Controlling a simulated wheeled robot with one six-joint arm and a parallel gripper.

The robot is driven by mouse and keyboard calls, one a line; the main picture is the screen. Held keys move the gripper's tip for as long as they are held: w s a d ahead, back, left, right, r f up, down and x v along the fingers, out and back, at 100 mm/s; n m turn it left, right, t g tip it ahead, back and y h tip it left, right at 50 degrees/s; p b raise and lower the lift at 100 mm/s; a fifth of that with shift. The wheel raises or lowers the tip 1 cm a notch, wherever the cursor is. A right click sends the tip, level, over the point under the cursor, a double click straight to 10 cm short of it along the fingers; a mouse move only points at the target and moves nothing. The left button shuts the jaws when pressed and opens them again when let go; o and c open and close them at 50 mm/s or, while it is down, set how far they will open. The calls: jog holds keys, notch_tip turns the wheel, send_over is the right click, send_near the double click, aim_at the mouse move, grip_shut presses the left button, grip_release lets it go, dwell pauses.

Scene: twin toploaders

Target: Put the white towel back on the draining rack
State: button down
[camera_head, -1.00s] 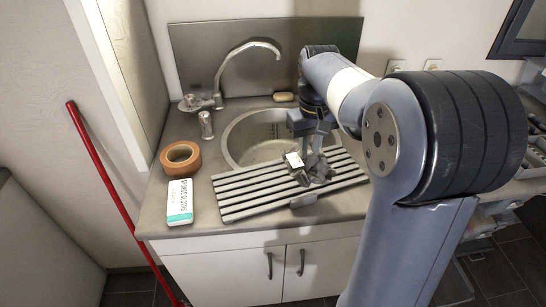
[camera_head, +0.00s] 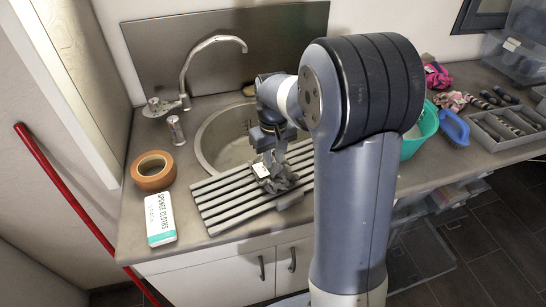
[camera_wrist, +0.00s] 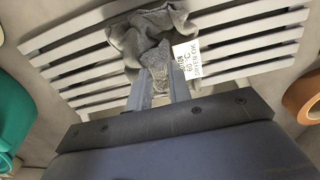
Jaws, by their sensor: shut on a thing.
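A crumpled grey towel (camera_head: 275,174) with a white label (camera_wrist: 195,62) is in my gripper (camera_wrist: 153,90), whose fingers are shut on it. I see no plainly white towel; the cloth looks grey. The slatted draining rack (camera_head: 222,197) lies across the front of the sink. The towel is over the slats toward the rack's right part, and it looks low against them; I cannot tell if it touches. In the wrist view the towel (camera_wrist: 150,35) is bunched around the fingertips, with rack slats (camera_wrist: 75,60) on both sides. My arm hides the rack's right end in the head view.
The sink bowl (camera_head: 215,150) and tap (camera_head: 187,75) are behind the rack. An orange tape roll (camera_head: 153,172) and a sponge cloths box (camera_head: 160,218) stand to its left. A teal bucket (camera_head: 424,128), a blue item (camera_head: 454,127) and grey trays (camera_head: 510,124) are on the right counter.

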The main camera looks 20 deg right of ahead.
aim_at(273, 159)
jog(key=shift+f, duration=0.3)
jog(key=shift+f, duration=0.2)
jog(key=c, duration=1.3)
grip_release()
jog(key=shift+r, duration=0.1)
notch_tip(273, 159, up, 12)
jog(key=shift+r, duration=0.15)
